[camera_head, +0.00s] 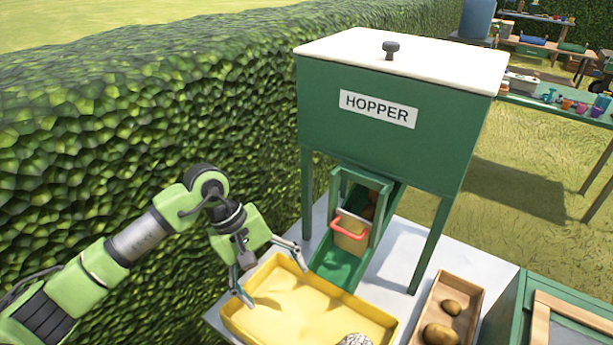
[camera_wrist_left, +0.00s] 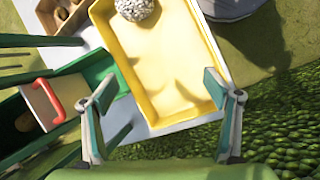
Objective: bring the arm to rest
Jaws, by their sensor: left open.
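My left gripper (camera_head: 272,270) is open and empty, with its fingers spread above the left end of a yellow tray (camera_head: 238,324). In the left wrist view the two fingers of the left gripper (camera_wrist_left: 160,120) stand apart, with the tray's end (camera_wrist_left: 152,115) between and beyond them. I cannot tell the exact height of the fingers over the tray. The left arm (camera_head: 110,262) reaches in from the lower left, in front of the hedge. My right gripper is not in view.
A green hopper (camera_head: 330,135) stands on the pale table (camera_head: 405,250), its chute gate with a red handle (camera_head: 350,232) close right of the gripper. A grey-white rough ball (camera_wrist_left: 135,8) lies in the tray. A wooden box (camera_head: 466,295) holds brown lumps. A hedge (camera_head: 120,130) lies behind the arm.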

